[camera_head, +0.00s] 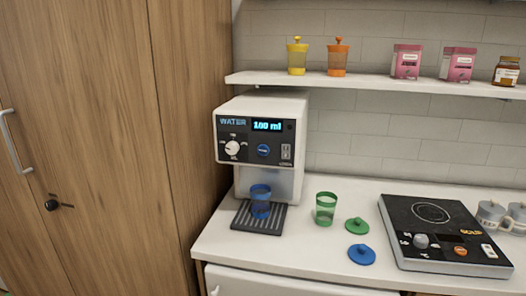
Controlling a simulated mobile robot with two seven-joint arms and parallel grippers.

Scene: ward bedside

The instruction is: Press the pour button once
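The white water dispenser (267,150) stands on the counter against the wooden cabinet. Its black front panel has a lit display (267,126) that appears to read "100 ml". Below the display is a round blue button (263,150), likely the pour button; its label is too small to read. A white knob (232,148) sits to its left. A blue cup (260,200) stands upright on the dark drip tray (244,222) under the spout area. I cannot tell whether it holds water. Neither of my grippers is in view.
A green cup (326,208), green lid (357,225) and blue lid (361,254) are on the counter right of the dispenser. A black hob (450,240) lies further right beside grey mugs (490,214). A shelf (380,84) above holds jars and pink boxes. The wooden cabinet (100,130) bounds the left.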

